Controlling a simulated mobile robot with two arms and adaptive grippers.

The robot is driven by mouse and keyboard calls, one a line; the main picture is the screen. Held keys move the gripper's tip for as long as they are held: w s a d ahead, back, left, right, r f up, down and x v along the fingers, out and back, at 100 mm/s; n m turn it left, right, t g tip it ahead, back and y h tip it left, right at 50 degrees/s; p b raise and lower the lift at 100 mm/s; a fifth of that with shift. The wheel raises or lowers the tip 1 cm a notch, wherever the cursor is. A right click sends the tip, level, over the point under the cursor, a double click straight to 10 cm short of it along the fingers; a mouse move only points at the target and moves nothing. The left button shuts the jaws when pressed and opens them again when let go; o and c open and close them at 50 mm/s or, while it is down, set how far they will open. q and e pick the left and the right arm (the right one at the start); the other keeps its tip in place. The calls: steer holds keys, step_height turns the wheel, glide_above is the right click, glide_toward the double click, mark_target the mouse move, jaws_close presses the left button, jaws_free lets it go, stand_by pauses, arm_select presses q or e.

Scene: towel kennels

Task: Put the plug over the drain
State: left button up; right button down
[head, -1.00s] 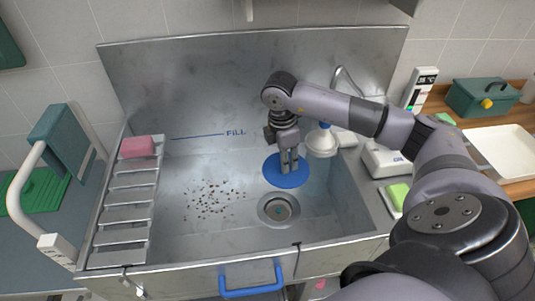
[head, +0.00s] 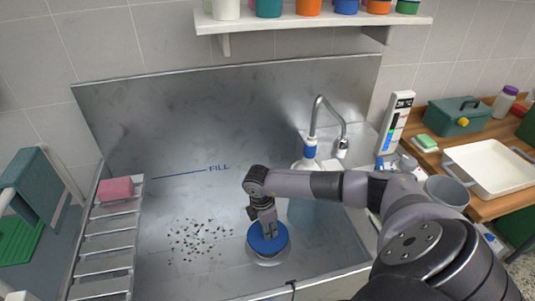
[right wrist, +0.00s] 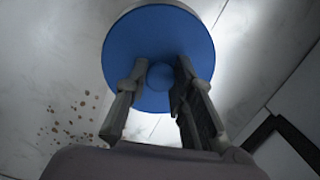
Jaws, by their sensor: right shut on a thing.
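The blue round plug (head: 281,241) is over the drain (head: 268,263) in the sink. Only the front part of the drain's metal rim shows below the plug. My right gripper (head: 268,232) points down and is shut on the plug's middle knob. In the right wrist view the plug (right wrist: 150,32) fills the top middle, with the knob between the fingers of my gripper (right wrist: 160,78). I cannot tell whether the plug rests on the drain or is slightly above it. My left gripper is not in view.
Dark crumbs (head: 200,241) lie on the sink floor left of the plug. A pink sponge (head: 116,188) sits on the slatted rack at the left. A bottle (head: 306,164) and a tap (head: 319,110) stand behind my arm.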

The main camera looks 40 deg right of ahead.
steer(key=shift+f, duration=2.55)
steer(key=c, duration=1.4)
jaws_free()
steer(key=shift+f, duration=0.1)
steer(key=shift+o, duration=0.2)
steer(key=shift+r, duration=0.3)
step_height(320, 180, up, 12)
steer(key=a+b, duration=0.1)
steer(key=shift+w+a+f, duration=0.2)
